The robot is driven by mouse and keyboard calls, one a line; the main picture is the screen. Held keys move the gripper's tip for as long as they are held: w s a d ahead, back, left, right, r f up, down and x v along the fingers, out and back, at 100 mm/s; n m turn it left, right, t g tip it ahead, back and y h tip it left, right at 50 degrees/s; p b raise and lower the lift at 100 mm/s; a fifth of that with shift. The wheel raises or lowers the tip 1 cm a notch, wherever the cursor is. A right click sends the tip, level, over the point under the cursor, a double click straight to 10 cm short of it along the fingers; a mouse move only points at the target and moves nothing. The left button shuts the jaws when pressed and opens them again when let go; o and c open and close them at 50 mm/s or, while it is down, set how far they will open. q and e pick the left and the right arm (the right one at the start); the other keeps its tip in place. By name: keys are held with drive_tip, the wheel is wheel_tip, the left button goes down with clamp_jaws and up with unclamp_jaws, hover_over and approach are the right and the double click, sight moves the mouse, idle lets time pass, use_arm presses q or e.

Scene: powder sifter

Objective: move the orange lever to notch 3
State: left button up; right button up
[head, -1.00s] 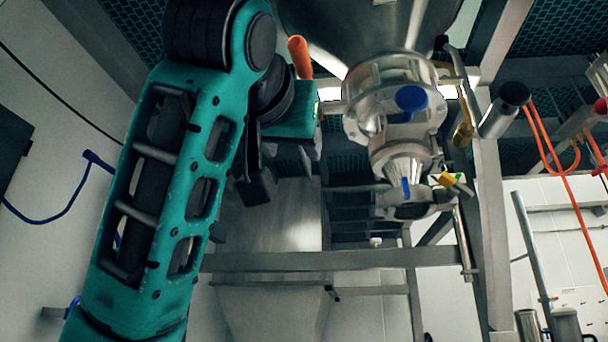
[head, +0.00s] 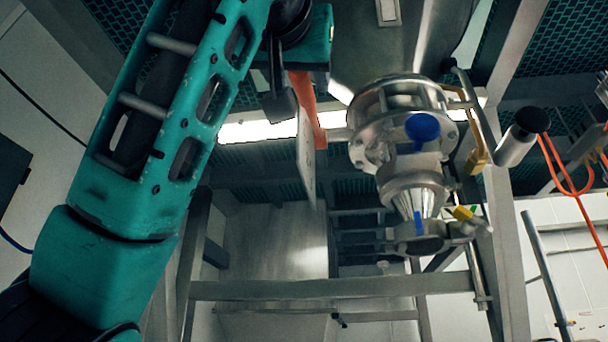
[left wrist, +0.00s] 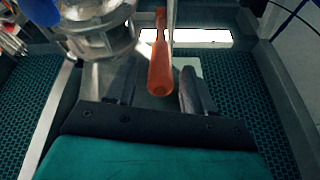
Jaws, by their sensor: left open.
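The orange lever (head: 309,110) sticks out left of the metal valve body (head: 400,130) in the head view. A thin pale plate (head: 306,160) stands nearly edge-on beside it; no notch numbers can be read. My left gripper (head: 282,95) is at the lever's left side in the head view, with its upper part cut by the teal hand. In the left wrist view the gripper (left wrist: 157,80) is open, and the rounded end of the lever (left wrist: 160,72) shows between its two fingers. Whether a finger touches it cannot be told. My right gripper is not in view.
A blue knob (head: 422,127) sits on the valve's front. A grey cylinder (head: 515,143) and an orange hose (head: 555,165) are to the right. A metal frame bar (head: 330,287) crosses below. Open space lies under the plate.

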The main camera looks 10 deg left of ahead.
sight(303, 94)
use_arm(q)
drive_tip(key=shift+p+x, duration=0.4)
drive_tip(key=shift+x, duration=1.45)
clamp_jaws()
